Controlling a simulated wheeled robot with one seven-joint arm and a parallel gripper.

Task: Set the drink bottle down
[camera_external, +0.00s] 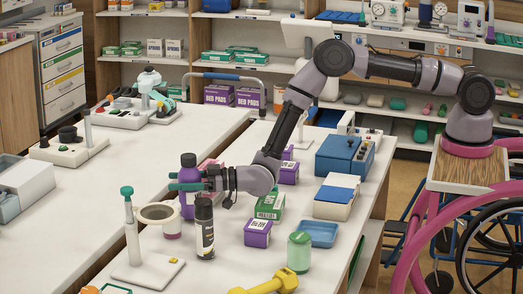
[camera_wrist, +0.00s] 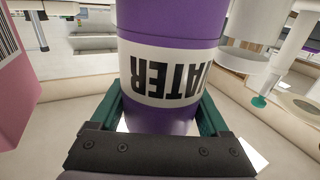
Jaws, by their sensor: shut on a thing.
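The drink bottle (camera_external: 188,163) is purple with a dark cap and stands upright in the external view. In the wrist view the bottle (camera_wrist: 170,108) fills the middle, with a white label reading "WATER" that appears upside down. My gripper (camera_external: 176,181) comes in from the right with its green fingers around the bottle. In the wrist view my gripper (camera_wrist: 160,112) is shut on the bottle, one finger on each side. The bottle's base is partly hidden behind a black bottle and a white ring, so I cannot tell whether it touches the table.
A black bottle (camera_external: 204,228) stands close in front. A white stand with a ring (camera_external: 148,272) is at the left. Purple and green boxes (camera_external: 270,206), a blue tray (camera_external: 319,233), a green jar (camera_external: 299,252) and a yellow dumbbell (camera_external: 268,285) lie to the right. The left table is clear near its middle.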

